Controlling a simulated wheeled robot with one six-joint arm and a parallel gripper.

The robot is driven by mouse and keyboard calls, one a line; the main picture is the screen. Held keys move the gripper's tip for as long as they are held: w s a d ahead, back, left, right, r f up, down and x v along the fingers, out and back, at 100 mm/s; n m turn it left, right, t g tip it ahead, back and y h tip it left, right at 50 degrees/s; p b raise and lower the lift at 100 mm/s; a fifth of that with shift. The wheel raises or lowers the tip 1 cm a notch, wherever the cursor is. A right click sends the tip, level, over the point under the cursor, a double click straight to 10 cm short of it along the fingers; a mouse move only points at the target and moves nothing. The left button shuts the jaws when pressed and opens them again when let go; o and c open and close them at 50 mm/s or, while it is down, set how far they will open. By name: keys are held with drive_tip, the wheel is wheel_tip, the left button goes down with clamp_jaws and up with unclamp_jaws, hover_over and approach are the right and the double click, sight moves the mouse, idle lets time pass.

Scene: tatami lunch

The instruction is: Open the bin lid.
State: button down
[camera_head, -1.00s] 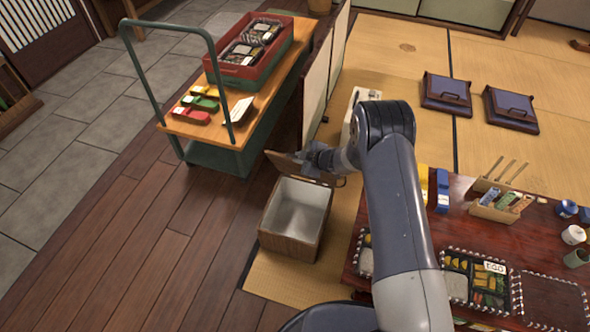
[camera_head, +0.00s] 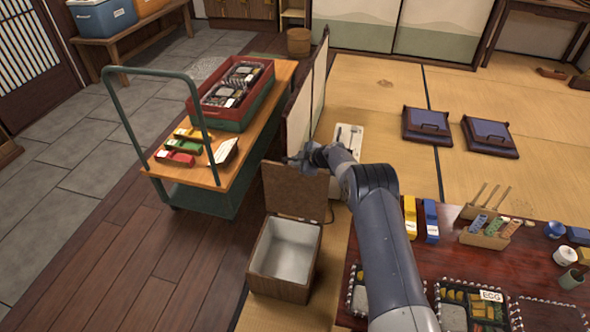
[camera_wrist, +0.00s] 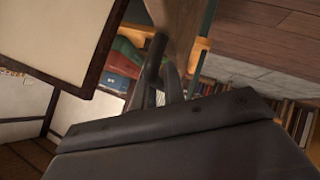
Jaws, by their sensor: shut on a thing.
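The bin (camera_head: 283,287) is a wooden box with a pale, empty interior, standing on the floor left of the low table. Its brown lid (camera_head: 293,192) stands raised, roughly upright, at the bin's back edge. My gripper (camera_head: 298,159) is at the lid's upper edge and is shut on it; the arm partly hides the fingers in the head view. In the wrist view my gripper (camera_wrist: 168,82) shows its dark fingers close together at a brown board (camera_wrist: 178,22), which looks like the lid.
A trolley (camera_head: 222,176) with a red crate (camera_head: 206,103) stands left of the bin. A folding screen (camera_head: 300,118) is just behind the lid. The low red table (camera_head: 430,252) with lunch boxes is at right. Wooden floor at lower left is clear.

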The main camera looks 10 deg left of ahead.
drive_tip(key=shift+w+b, duration=0.35)
drive_tip(key=shift+w, duration=0.4)
drive_tip(key=c, duration=1.5)
unclamp_jaws()
drive_tip(key=shift+f, duration=0.15)
drive_tip(key=shift+s, duration=0.1)
drive_tip(key=p+v, duration=0.2)
drive_tip(key=v, duration=0.9)
drive_tip(key=shift+r, duration=0.3)
drive_tip(key=shift+a, duration=0.15)
drive_tip(key=shift+c, duration=0.3)
